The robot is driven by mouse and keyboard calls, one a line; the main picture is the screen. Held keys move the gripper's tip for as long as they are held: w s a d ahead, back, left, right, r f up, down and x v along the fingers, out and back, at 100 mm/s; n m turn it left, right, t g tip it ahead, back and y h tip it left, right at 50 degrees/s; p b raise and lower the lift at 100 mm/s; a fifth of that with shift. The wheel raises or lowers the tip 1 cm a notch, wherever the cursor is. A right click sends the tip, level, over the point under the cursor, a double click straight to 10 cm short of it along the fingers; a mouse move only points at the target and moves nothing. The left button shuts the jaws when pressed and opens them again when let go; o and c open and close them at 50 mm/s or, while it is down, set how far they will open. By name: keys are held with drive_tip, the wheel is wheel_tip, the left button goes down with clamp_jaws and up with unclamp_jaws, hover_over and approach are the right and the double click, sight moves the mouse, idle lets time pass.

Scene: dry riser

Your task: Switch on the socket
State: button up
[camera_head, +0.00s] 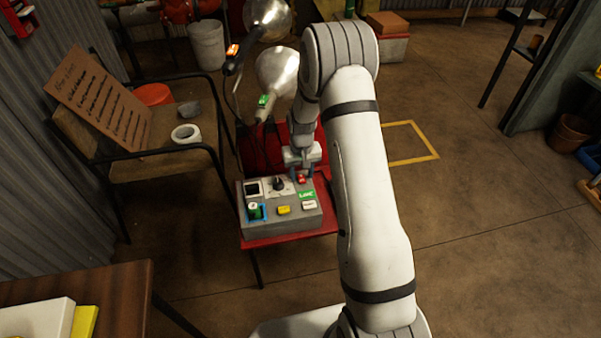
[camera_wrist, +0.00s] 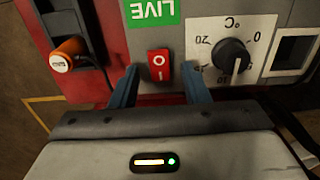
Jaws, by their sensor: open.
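My gripper (camera_head: 302,168) is open and empty, pointing down at the box. In the wrist view its two blue-grey fingers stand on either side of the switch, with a gap to each side. A green LIVE label (camera_wrist: 153,12) is beside the switch. Whether the fingertips touch the panel is unclear.
A black dial (camera_wrist: 231,56) on a white °C scale sits close to one finger. An orange-ended cylinder (camera_wrist: 69,53) lies in a black holder beside the box. Yellow (camera_head: 284,210) and white buttons share the panel. Silver lamps (camera_head: 277,70) stand behind the box.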

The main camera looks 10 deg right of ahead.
wheel_tip(320, 180, up, 8)
drive_tip(key=p, duration=0.1)
drive_tip(key=shift+f+p, duration=0.15)
drive_tip(key=shift+p, duration=0.25)
wheel_tip(320, 180, up, 15)
drive_tip(key=p, duration=0.6)
hover_over(301, 177)
drive_tip(key=s, duration=0.5)
drive_tip(key=s+r+t+p, duration=0.1)
drive_tip(key=s+r+p, duration=0.5)
drive_tip(key=r, duration=0.7)
drive_tip(key=s+r+t+p, duration=0.1)
drive_tip(key=s+r+p, duration=0.7)
drive_tip(key=s+r, duration=0.7)
drive_tip(key=s, duration=0.3)
drive_tip(key=shift+s+t+p, duration=0.3)
drive_tip(key=shift+s+p, duration=0.05)
drive_tip(key=shift+s, duration=0.05)
